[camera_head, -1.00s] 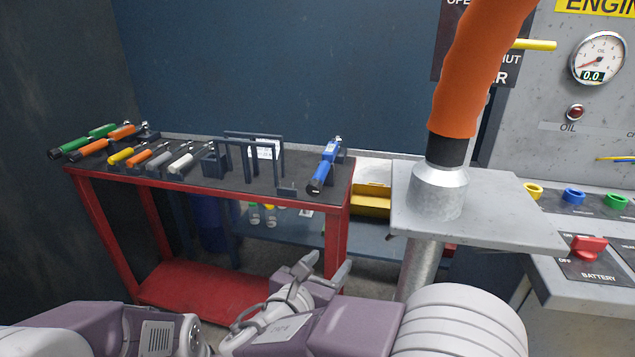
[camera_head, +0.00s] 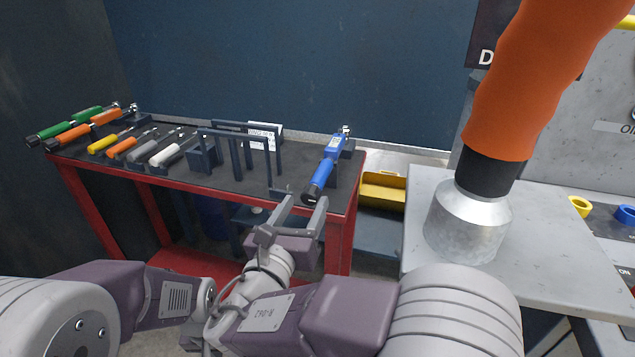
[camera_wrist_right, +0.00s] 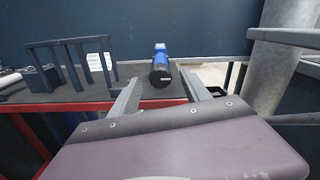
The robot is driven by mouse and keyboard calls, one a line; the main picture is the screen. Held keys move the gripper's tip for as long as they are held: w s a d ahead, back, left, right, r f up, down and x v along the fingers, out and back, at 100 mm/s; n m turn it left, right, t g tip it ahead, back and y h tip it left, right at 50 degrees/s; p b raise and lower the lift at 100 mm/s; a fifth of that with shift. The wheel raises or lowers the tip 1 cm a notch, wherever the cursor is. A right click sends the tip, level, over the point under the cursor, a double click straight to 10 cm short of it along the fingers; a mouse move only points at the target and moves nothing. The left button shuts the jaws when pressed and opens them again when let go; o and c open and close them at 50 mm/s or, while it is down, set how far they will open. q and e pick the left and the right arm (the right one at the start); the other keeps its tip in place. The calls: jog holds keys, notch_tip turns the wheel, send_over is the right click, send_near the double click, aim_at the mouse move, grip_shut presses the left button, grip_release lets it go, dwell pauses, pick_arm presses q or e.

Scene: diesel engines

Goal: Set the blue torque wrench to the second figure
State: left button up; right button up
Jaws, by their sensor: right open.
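The blue torque wrench (camera_head: 327,167) lies on the dark top of the red tool table (camera_head: 347,222), near its right end. Its black handle end points toward me and its head points to the back wall. In the right wrist view the wrench (camera_wrist_right: 160,66) is seen end-on, beyond and between the fingertips. My right gripper (camera_head: 304,207) is open and empty at the table's front edge, just short of the handle end. It also shows in the right wrist view (camera_wrist_right: 162,88). The figures on the wrench are too small to read. No left gripper fingers are visible.
Green, orange, yellow and white-handled tools (camera_head: 110,140) lie on the table's left part. A dark rack (camera_head: 240,150) with a paper label stands left of the wrench. A grey stand (camera_head: 430,200) with a thick orange hose (camera_head: 530,90) is at right. A yellow bin (camera_head: 383,190) sits behind.

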aim_at(316, 186)
jog(key=x, duration=0.3)
jog(key=b+x, duration=0.1)
jog(key=x, duration=0.3)
jog(key=shift+f, duration=0.25)
jog(key=shift+w+d, duration=0.2)
jog(key=shift+w, duration=0.3)
jog(key=shift+b, duration=0.3)
grip_shut()
